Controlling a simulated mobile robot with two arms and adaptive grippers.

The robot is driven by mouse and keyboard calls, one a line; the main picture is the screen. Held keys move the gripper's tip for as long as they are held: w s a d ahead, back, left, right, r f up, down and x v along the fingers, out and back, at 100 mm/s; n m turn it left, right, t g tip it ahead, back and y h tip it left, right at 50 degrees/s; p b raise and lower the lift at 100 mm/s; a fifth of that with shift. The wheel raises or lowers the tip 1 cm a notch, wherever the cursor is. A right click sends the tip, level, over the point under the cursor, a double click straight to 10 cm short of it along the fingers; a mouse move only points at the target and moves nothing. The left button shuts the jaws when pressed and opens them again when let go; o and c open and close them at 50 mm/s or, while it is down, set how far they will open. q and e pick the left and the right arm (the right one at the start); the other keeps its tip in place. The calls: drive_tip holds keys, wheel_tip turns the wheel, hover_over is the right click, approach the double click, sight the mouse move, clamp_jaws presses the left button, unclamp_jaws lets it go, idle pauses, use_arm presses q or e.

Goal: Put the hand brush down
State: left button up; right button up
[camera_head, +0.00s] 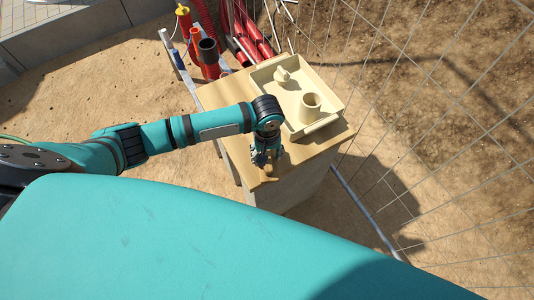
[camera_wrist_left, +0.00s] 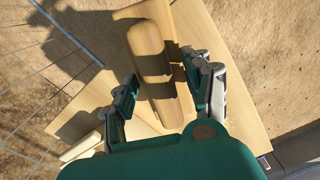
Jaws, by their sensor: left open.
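The hand brush (camera_wrist_left: 150,50) is a pale wooden piece in the left wrist view. It appears to lie on the wooden top (camera_wrist_left: 220,100) of a stand. My left gripper (camera_wrist_left: 160,82) is open, with one finger on each side of the brush; I cannot tell whether either finger touches it. In the head view my left gripper (camera_head: 267,157) points down over the near part of the wooden top (camera_head: 240,150). There the gripper mostly hides the brush. My right gripper is in neither view.
A cream tray (camera_head: 338,115) with a cream cup (camera_head: 309,106) and another small cream piece (camera_head: 283,76) sits on the far part of the top. A wire fence (camera_head: 400,130) runs close on the right. Red tools (camera_head: 207,60) stand behind.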

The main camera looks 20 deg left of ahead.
use_arm(q)
wheel_tip(320, 180, up, 12)
idle(0.5)
drive_tip(key=shift+d, duration=0.1)
